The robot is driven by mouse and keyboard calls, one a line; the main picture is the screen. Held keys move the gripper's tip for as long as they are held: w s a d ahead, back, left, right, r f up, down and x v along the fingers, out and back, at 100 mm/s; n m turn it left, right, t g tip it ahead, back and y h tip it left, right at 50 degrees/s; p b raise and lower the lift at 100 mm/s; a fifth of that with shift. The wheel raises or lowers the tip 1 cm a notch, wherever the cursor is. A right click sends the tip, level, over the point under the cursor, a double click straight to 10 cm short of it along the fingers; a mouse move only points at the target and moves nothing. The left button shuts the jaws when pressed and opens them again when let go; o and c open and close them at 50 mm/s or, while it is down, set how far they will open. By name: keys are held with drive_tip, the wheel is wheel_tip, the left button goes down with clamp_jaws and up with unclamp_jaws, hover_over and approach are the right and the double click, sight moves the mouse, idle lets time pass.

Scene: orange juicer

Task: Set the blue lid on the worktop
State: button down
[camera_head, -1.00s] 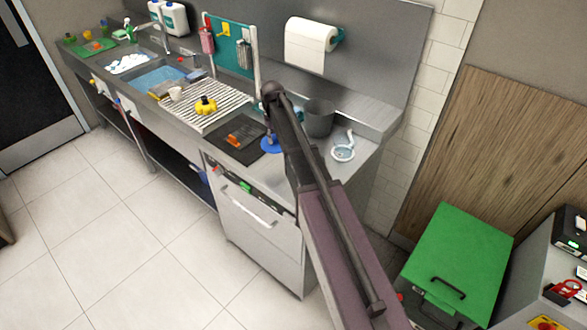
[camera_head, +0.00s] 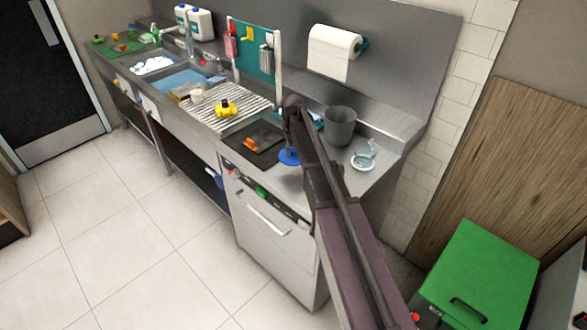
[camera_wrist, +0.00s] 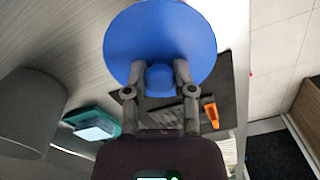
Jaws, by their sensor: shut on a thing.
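The blue lid (camera_wrist: 160,35) is a round disc with a knob, and in the wrist view my gripper (camera_wrist: 160,80) is shut on the knob. In the head view the lid (camera_head: 289,157) shows partly behind my arm, over the metal worktop (camera_head: 290,180) beside the right edge of a dark mat. My arm hides the gripper in the head view. I cannot tell whether the lid touches the worktop or hangs a little above it.
The dark mat (camera_head: 252,140) carries an orange item (camera_head: 250,145). A grey bin (camera_head: 340,126) and a white ring-shaped dish (camera_head: 364,160) stand on the right of the worktop. A ribbed drainboard (camera_head: 240,112) with a yellow item (camera_head: 226,107) lies left.

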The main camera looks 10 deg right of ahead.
sight(293, 156)
drive_tip(key=shift+f+b, duration=0.8)
drive_tip(key=shift+f, duration=0.35)
drive_tip(key=shift+f+b, duration=1.85)
drive_tip(key=shift+f, duration=0.15)
drive_tip(key=shift+c, duration=2.2)
unclamp_jaws()
drive_tip(key=shift+r, duration=0.2)
wheel_tip(293, 156, up, 12)
drive_tip(key=p, duration=1.2)
